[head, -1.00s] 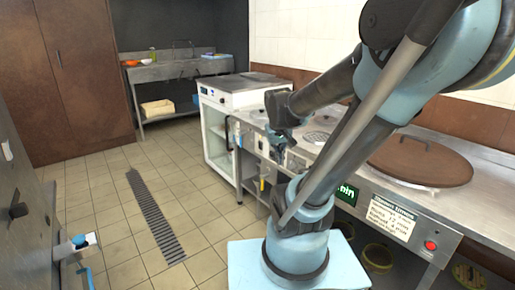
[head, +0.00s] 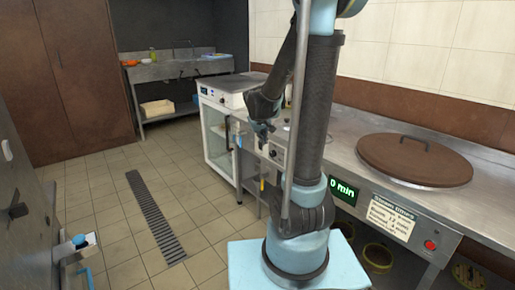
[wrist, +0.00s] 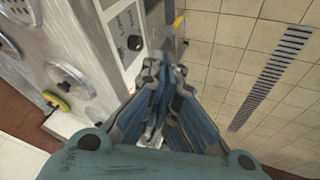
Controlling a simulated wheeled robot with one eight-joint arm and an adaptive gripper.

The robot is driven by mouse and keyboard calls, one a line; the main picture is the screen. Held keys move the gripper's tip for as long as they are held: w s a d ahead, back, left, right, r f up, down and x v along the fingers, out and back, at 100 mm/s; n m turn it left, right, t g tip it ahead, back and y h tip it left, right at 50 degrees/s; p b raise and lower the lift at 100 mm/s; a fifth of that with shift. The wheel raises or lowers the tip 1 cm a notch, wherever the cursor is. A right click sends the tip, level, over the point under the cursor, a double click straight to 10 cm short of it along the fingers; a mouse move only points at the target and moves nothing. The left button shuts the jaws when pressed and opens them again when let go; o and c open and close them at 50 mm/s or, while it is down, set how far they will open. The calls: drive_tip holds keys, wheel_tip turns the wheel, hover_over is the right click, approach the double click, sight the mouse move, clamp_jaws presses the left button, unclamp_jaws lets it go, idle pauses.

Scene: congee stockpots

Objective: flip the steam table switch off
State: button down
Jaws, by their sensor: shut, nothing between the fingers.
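The steam table (head: 345,150) is a long stainless counter with a lidded well, a timer display and a red button on its front. In the wrist view its front panel (wrist: 105,75) shows a pale plate with printed labels and a small black part (wrist: 134,43) that looks like a switch; its position is too small to tell. My gripper (head: 262,142) is shut and empty, in front of the far end of the counter. In the wrist view my gripper (wrist: 165,70) points down beside the panel, just right of the plate; contact cannot be told.
A brown round lid (head: 414,160) sits on the counter. The red button (head: 430,245) is at the near end. A white-sided appliance (head: 240,90) stands beyond the counter, and a sink bench (head: 180,68) at the back. The tiled floor with a drain grate (head: 155,217) is clear.

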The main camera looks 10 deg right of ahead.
sight(258, 145)
drive_tip(key=w+a+f, duration=0.2)
drive_tip(key=w+f, duration=0.1)
drive_tip(key=w, duration=0.3)
drive_tip(key=w+a+f+n+t, duration=0.1)
drive_tip(key=w+a+f, duration=0.1)
drive_tip(key=w, duration=0.5)
drive_tip(key=shift+w+a+f+n+t, duration=0.3)
drive_tip(key=shift+a+f, duration=0.1)
drive_tip(key=shift+f, duration=0.4)
drive_tip(key=shift+f, duration=0.1)
drive_tip(key=shift+w+d+f, duration=0.95)
drive_tip(key=shift+w+f, duration=0.25)
drive_tip(key=shift+w, duration=0.1)
drive_tip(key=shift+w+d+f, duration=0.95)
drive_tip(key=shift+w+f, duration=0.2)
drive_tip(key=shift+w, duration=0.1)
drive_tip(key=shift+w+d+f, duration=0.95)
drive_tip(key=shift+w+f, duration=0.25)
drive_tip(key=shift+w, duration=0.1)
